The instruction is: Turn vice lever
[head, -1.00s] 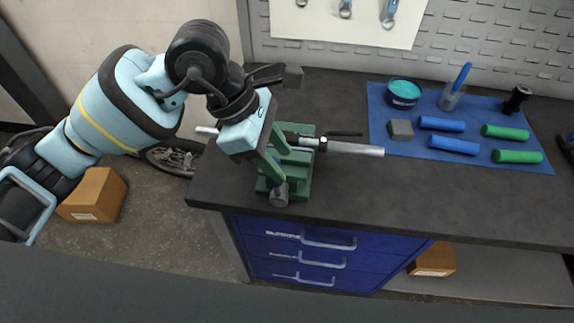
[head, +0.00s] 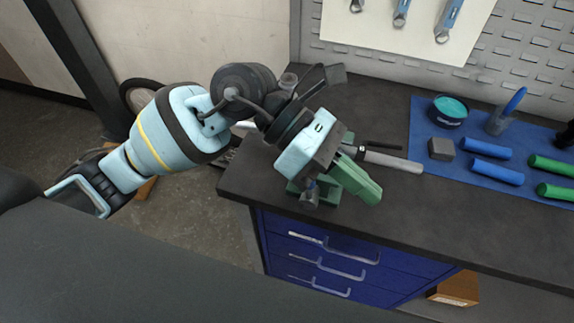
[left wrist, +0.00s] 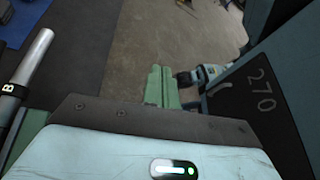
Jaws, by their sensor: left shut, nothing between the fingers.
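The green vice (head: 330,194) stands at the bench's front left corner, partly hidden by my left gripper. A grey knob-like part (head: 310,196) shows at its front; I cannot tell if the lever is there. A silver tube with a black section (head: 392,161) extends right from behind my gripper and also shows in the left wrist view (left wrist: 30,75). My left gripper (head: 370,190), with green fingers on a pale blue body, is shut and empty, over the right front side of the vice. Its fingers lie together in the left wrist view (left wrist: 160,82). My right gripper is not in view.
Blue drawers (head: 325,258) are below the bench. The bench's front right is clear.

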